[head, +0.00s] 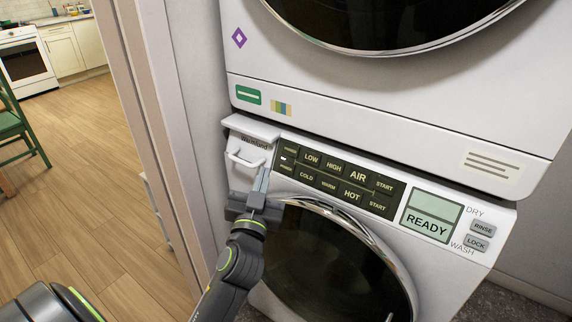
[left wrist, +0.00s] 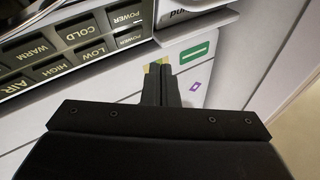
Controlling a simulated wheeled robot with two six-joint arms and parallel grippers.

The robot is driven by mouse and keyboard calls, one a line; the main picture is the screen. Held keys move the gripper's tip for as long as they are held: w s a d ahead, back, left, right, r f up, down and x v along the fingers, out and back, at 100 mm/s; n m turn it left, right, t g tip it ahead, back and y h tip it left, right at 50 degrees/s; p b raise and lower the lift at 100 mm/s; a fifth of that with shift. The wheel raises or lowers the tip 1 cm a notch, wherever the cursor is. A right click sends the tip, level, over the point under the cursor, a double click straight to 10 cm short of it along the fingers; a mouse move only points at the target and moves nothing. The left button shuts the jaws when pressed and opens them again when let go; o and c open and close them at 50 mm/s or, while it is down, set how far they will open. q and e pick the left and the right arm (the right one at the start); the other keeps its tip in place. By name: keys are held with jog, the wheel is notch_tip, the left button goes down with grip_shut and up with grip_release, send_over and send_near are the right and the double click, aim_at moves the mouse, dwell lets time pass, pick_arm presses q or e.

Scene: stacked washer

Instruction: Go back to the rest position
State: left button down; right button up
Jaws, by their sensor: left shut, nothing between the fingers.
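My left gripper (head: 262,181) is shut and empty in the head view, in front of the left end of the washer's dark button panel (head: 335,182). In the left wrist view its fingers (left wrist: 160,78) are together near the two POWER buttons (left wrist: 128,28). I cannot tell whether the fingertips touch the panel. The stacked washer has a white upper unit (head: 380,110) and a lower unit with a dark round door (head: 325,265). Its display (head: 430,216) reads READY. My right gripper is not in view.
A detergent drawer handle (head: 245,158) is just left of the panel. RINSE (head: 483,229) and LOCK (head: 475,243) buttons are at the right. A door frame (head: 160,120) stands close at the left. Beyond it are open wooden floor (head: 90,170), a green chair (head: 15,125) and an oven (head: 25,62).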

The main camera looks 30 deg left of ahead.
pick_arm(q)
jog(key=shift+s, duration=0.1)
dwell(0.4)
jog(key=s+a+f+n+g+h, duration=0.1)
jog(key=s+a+f+g, duration=0.1)
jog(key=s+f+g, duration=0.4)
jog(key=s+a+f+g, duration=0.1)
jog(key=s+f+g, duration=0.15)
jog(key=f, duration=0.55)
jog(key=s+d+f+m+g+h, duration=0.15)
jog(key=s+f+g, duration=0.3)
jog(key=s, duration=0.45)
jog(key=s+d+f+m+g+h, duration=0.1)
jog(key=s+d+f+g+h, duration=0.2)
jog(key=s+f, duration=0.45)
notch_tip(320, 180, down, 20)
jog(key=s+g+p, duration=0.1)
jog(key=s+p, duration=0.1)
jog(key=p, duration=0.3)
jog(key=s+f+g+h+p, duration=0.1)
jog(key=s+f+p, duration=0.2)
jog(key=s+f, duration=0.8)
jog(key=s, duration=0.3)
jog(key=shift+s+d, duration=0.25)
jog(key=shift+s, duration=0.15)
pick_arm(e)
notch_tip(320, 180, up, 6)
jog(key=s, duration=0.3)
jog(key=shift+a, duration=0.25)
